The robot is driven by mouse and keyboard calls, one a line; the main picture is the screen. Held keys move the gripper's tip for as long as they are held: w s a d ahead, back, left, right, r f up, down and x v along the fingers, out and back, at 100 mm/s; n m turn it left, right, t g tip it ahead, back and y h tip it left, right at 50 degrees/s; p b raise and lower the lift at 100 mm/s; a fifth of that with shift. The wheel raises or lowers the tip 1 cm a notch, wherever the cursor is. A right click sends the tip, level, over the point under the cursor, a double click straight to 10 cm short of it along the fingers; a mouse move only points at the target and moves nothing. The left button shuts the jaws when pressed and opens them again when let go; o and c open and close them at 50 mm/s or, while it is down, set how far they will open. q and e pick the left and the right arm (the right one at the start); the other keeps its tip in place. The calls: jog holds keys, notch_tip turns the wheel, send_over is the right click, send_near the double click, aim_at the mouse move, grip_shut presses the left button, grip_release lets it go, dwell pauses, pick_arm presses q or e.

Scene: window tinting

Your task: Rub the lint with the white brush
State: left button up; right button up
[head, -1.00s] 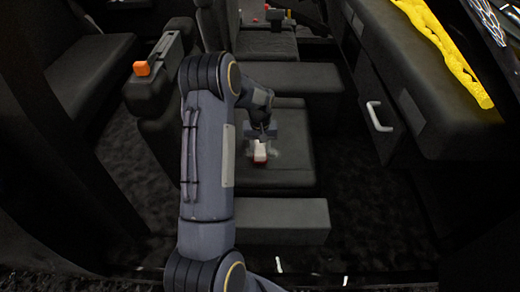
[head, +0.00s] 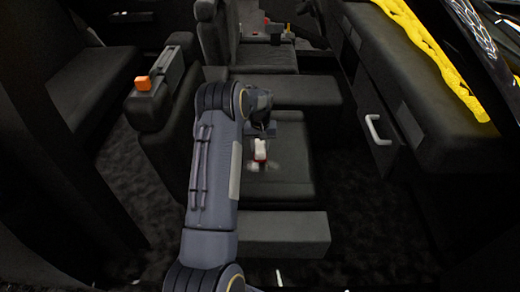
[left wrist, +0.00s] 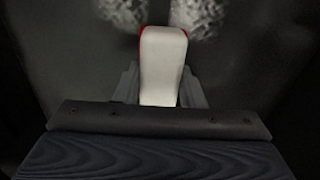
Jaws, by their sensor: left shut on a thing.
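The white brush (head: 260,150), white with red edges, is held over the dark seat cushion (head: 290,185). In the left wrist view the white brush (left wrist: 162,65) stands between the grey fingers of my left gripper (left wrist: 160,88), which is shut on it. In the head view my left gripper (head: 262,133) is above the cushion, partly hidden by its own arm. Two speckled lint patches (left wrist: 199,15) show on both sides of the brush tip. I cannot tell whether the brush touches the cushion. My right gripper is not in view.
A seat back with an orange item (head: 142,83) on it stands left of the cushion.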

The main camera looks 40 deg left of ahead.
pick_arm(q)
jog(key=shift+s+a, duration=0.55)
jog(key=shift+a, duration=0.1)
jog(key=shift+s+d+f, duration=0.1)
jog(key=shift+s+d, duration=1.3)
jog(key=shift+s, duration=0.2)
jog(key=shift+s+d, duration=1.25)
jog(key=shift+s, duration=0.25)
jog(key=shift+s+d, duration=1.25)
jog(key=shift+s, duration=0.25)
notch_tip(320, 180, up, 6)
jog(key=p, duration=0.4)
notch_tip(320, 180, up, 3)
jog(key=p, duration=0.2)
jog(key=shift+p, duration=0.35)
